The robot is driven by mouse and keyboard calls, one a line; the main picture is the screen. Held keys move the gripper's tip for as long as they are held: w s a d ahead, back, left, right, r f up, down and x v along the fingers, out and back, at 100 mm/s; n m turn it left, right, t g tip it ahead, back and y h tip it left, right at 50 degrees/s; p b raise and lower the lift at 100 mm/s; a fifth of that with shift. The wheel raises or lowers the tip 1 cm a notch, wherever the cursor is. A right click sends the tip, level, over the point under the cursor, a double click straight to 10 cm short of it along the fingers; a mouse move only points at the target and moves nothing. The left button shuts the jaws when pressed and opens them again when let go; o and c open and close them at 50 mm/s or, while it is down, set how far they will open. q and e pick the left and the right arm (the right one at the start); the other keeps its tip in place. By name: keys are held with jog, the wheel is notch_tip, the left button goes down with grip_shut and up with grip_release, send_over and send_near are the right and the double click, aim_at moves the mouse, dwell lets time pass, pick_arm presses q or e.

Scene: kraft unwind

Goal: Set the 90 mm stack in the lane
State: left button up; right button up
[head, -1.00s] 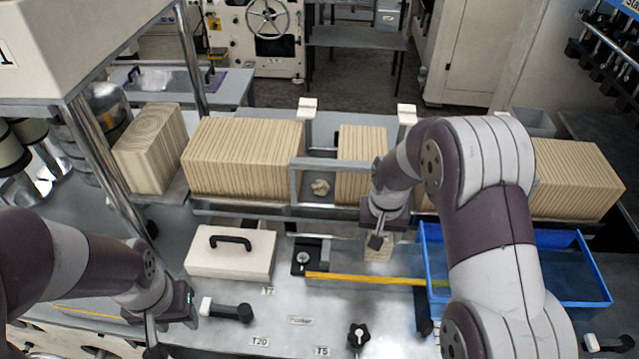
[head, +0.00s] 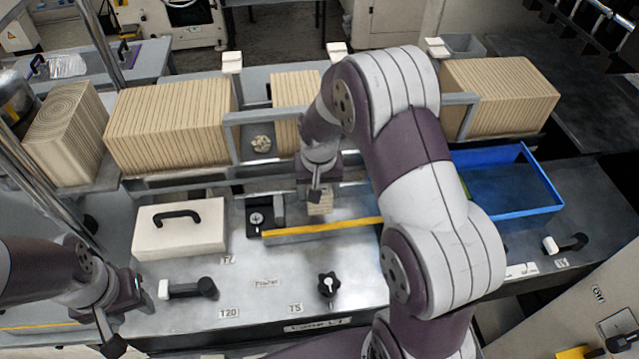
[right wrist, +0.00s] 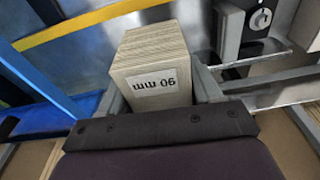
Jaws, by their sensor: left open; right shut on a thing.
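The 90 mm stack (right wrist: 155,65) is a small block of thin tan sheets with a white label reading "90 mm", upside down in the right wrist view. My right gripper (head: 318,186) is shut on it, with a finger on each side. In the head view the stack (head: 321,203) hangs below the gripper, behind a yellow strip (head: 322,228); whether it touches the surface below I cannot tell. A grey-framed lane with tan board stacks (head: 296,95) runs behind. My left gripper (head: 118,325) is open and empty at the lower left.
A cream box with a black handle (head: 180,232) and a black block with a round knob (head: 258,219) stand left of the stack. A blue tray (head: 535,212) is at right, partly behind my right arm. A black star knob (head: 328,284) is in front.

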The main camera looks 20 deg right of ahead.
jog(key=shift+s+d+f+b, duration=0.1)
jog(key=shift+s+f+b, duration=0.15)
jog(key=shift+f, duration=0.25)
jog(key=shift+s+f+b, duration=0.1)
jog(key=shift+f+b, duration=0.25)
jog(key=shift+f, duration=0.15)
jog(key=shift+w+d+f+b, duration=0.1)
jog(key=shift+w+f+b, duration=0.15)
jog(key=shift+f, duration=0.25)
jog(key=shift+w+d+f+b, duration=0.1)
jog(key=shift+f+b, duration=0.25)
jog(key=shift+f, duration=0.15)
jog(key=shift+w+a+f, duration=0.1)
jog(key=shift+f, duration=0.3)
jog(key=shift+s+a+f+b, duration=0.2)
jog(key=shift+f+b, duration=0.4)
jog(key=shift+b, duration=0.2)
jog(key=shift+d+f, duration=0.1)
jog(key=shift+f, duration=0.15)
jog(key=shift+w+d+f, duration=0.1)
jog(key=shift+w+f, duration=0.05)
jog(key=shift+f, duration=0.1)
jog(key=shift+r, duration=0.1)
